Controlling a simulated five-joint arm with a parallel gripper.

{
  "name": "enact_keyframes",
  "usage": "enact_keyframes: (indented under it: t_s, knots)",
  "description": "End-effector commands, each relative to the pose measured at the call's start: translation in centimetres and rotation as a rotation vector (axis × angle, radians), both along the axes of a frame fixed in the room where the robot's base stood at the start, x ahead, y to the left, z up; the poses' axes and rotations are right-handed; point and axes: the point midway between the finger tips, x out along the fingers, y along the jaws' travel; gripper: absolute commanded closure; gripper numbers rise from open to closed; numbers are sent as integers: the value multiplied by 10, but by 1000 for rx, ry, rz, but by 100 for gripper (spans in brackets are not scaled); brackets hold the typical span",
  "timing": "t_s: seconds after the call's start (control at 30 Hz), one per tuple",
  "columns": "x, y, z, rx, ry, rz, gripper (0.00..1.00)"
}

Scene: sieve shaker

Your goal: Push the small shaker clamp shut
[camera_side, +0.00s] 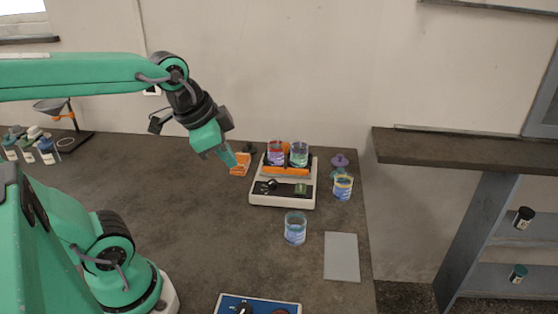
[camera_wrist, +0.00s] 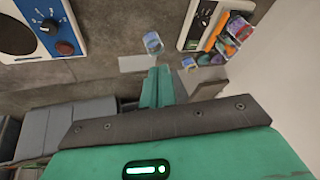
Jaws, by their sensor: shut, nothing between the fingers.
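The shaker (camera_side: 258,197) is a white-bodied unit with a dark front panel, and an orange platform on top carries two beakers (camera_side: 299,154). It also shows in the wrist view (camera_wrist: 194,30) at the upper right, with its orange part (camera_wrist: 214,32) beside several containers. I cannot make out the small clamp or whether it stands open or shut. My gripper (camera_side: 230,160) is in the air to the left of the shaker, apart from it. In the wrist view its green fingers (camera_wrist: 157,75) are together and empty.
An orange box (camera_side: 241,165) stands behind my gripper. A glass beaker (camera_side: 295,229), a yellow-rimmed beaker (camera_side: 342,188) and a purple-topped item (camera_side: 340,162) surround the shaker. A grey flat plate (camera_side: 341,257) and a blue-panelled device (camera_side: 257,305) lie nearer. The table's left middle is clear.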

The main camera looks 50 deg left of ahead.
Motion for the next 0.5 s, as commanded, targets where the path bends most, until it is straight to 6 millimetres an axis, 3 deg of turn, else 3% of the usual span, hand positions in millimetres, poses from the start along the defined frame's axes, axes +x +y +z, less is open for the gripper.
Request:
enact_keyframes:
  t_s: [0.5]
  knots:
    - [54,22,12,293,87,-622,100]
